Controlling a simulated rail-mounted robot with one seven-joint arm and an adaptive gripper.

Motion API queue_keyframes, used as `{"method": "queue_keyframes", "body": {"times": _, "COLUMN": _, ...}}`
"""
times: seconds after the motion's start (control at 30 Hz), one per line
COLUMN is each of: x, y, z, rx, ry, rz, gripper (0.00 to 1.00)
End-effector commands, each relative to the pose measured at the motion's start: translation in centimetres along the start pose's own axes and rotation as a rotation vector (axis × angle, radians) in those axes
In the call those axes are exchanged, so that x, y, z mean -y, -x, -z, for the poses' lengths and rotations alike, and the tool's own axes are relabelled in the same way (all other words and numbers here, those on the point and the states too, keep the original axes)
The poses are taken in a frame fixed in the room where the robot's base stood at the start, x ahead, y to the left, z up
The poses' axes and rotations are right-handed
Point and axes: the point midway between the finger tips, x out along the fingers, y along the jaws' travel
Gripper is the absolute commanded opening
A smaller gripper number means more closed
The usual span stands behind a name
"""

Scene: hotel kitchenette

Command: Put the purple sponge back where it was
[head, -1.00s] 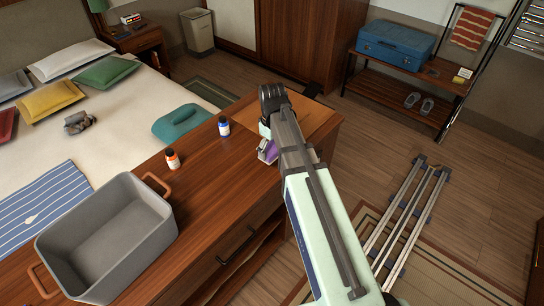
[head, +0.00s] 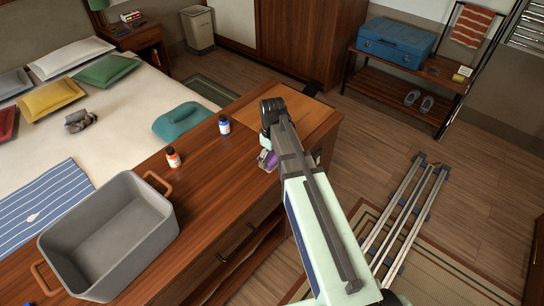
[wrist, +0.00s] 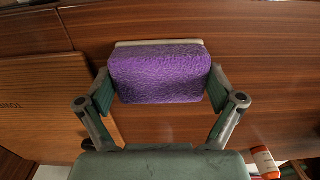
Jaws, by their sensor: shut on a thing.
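The purple sponge (wrist: 160,76) sits between the two fingers of my gripper (wrist: 160,90) in the wrist view, with both fingers against its sides. A pale strip (wrist: 158,43) shows along its far edge; I cannot tell whether it is part of the sponge or a thing beneath. In the head view the sponge (head: 269,159) shows as a small purple patch beside my arm, over the right part of the wooden counter (head: 205,170). My arm hides most of the gripper there. I cannot tell whether the sponge touches the counter.
A wooden board (head: 305,117) lies at the counter's right end, left of the sponge in the wrist view (wrist: 50,95). A blue-labelled bottle (head: 224,125), an orange bottle (head: 173,157) and a grey bin (head: 110,240) stand left along the counter. Counter between bottles and sponge is clear.

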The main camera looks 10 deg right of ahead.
Motion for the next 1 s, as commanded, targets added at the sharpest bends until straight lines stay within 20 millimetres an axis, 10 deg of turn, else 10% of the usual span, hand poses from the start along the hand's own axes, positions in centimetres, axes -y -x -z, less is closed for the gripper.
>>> {"method": "queue_keyframes", "body": {"times": 0.03, "x": 0.0, "y": -0.2, "z": 0.0, "rx": 0.0, "ry": 0.0, "rz": 0.0, "gripper": 0.54}}
{"method": "queue_keyframes", "body": {"times": 0.07, "x": 0.0, "y": -0.2, "z": 0.0, "rx": 0.0, "ry": 0.0, "rz": 0.0, "gripper": 0.99}}
{"method": "queue_keyframes", "body": {"times": 0.57, "x": 0.0, "y": 0.4, "z": 0.0, "rx": 0.0, "ry": 0.0, "rz": 0.0, "gripper": 1.0}}
{"method": "queue_keyframes", "body": {"times": 1.0, "x": -0.1, "y": 6.4, "z": 0.1, "rx": -0.003, "ry": 0.0, "rz": -0.002, "gripper": 1.0}}
